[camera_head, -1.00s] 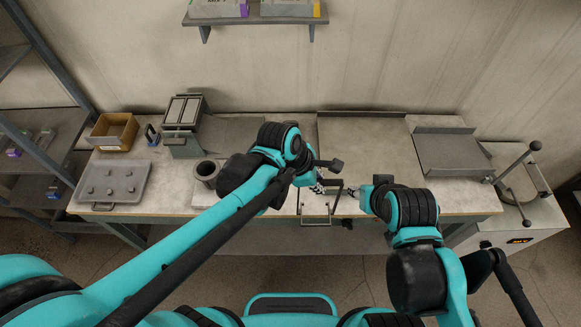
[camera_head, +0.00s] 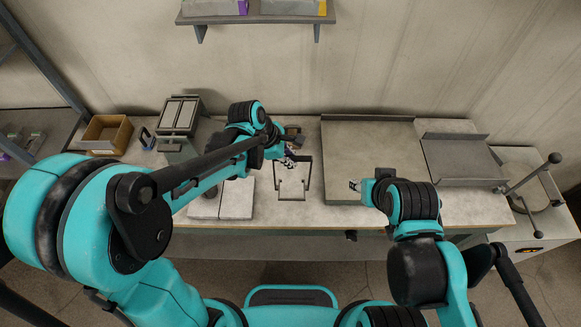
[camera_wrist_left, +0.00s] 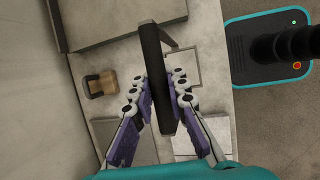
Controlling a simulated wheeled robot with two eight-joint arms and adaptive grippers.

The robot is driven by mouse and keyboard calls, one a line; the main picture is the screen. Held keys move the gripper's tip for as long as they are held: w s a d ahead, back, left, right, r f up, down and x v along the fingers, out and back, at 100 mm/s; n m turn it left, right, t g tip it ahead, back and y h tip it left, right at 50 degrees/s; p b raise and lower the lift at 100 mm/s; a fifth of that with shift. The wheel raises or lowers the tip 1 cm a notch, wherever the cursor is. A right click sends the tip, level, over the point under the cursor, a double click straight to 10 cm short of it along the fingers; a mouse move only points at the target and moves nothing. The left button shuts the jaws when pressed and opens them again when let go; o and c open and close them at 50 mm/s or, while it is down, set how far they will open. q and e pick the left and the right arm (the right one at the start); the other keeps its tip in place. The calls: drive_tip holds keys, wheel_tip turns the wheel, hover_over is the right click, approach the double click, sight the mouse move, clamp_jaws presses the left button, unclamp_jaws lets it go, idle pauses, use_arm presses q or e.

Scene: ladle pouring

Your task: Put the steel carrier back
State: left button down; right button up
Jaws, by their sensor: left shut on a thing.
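The steel carrier (camera_head: 292,182) is a thin metal frame over the middle of the bench. Its frame also shows in the left wrist view (camera_wrist_left: 183,66), beyond a thick dark bar. My left gripper (camera_head: 284,158) is shut on that dark bar, which runs between its purple-padded fingers (camera_wrist_left: 161,98). I cannot tell whether the carrier touches the bench. My left arm hides part of the bench and the objects to the left. My right gripper (camera_head: 355,185) is near the front edge of a large flat slab, apart from the carrier; its finger opening is too small to read.
Two pale slabs (camera_head: 236,199) lie left of the carrier. A large flat slab (camera_head: 372,150) and a metal tray (camera_head: 462,160) are to its right. A double-lidded box (camera_head: 180,115) and a brown bin (camera_head: 106,134) stand back left. A lever machine (camera_head: 535,195) stands far right.

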use_arm(q)
wheel_tip(320, 180, down, 4)
drive_tip(key=shift+w+f+b, duration=0.1)
drive_tip(key=shift+b, duration=0.35)
drive_tip(key=c, duration=1.5)
unclamp_jaws()
drive_tip(key=shift+f, duration=0.1)
